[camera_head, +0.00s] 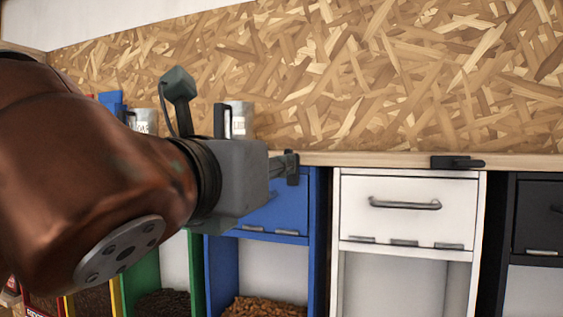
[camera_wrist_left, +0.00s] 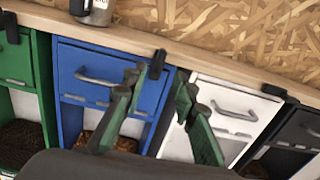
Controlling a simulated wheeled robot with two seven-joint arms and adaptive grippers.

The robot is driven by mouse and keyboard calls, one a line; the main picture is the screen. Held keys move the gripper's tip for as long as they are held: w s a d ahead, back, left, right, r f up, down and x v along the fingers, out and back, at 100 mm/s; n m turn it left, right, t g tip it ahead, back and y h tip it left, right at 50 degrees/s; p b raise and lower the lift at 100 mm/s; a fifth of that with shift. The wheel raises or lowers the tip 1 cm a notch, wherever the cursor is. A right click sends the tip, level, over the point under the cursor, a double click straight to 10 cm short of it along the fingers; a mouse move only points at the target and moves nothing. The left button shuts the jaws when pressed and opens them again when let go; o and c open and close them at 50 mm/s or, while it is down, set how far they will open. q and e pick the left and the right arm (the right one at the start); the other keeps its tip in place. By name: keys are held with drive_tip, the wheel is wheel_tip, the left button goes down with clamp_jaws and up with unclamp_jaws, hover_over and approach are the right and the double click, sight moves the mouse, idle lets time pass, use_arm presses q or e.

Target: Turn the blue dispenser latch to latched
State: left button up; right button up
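The blue dispenser (camera_head: 272,218) has a drawer with a metal handle and shows in the left wrist view (camera_wrist_left: 107,67). Its dark latch (camera_wrist_left: 157,63) is at the dispenser's upper right, below the wooden counter edge, and looks roughly upright. In the head view the latch (camera_head: 293,169) is partly hidden by my left gripper (camera_head: 284,163). In the wrist view the left gripper's (camera_wrist_left: 157,80) two green-faced fingers are spread apart, with the latch between the tips. I cannot tell whether a finger touches it. My right gripper is not in view.
A white dispenser (camera_head: 408,216) stands to the right, with its black latch (camera_head: 457,162) lying sideways. A dark dispenser (camera_head: 538,220) is farther right, a green one (camera_wrist_left: 15,62) to the left. Mugs (camera_head: 240,119) stand on the counter (camera_head: 370,159) behind the gripper.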

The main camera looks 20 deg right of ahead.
use_arm(q)
drive_tip(key=v, duration=0.3)
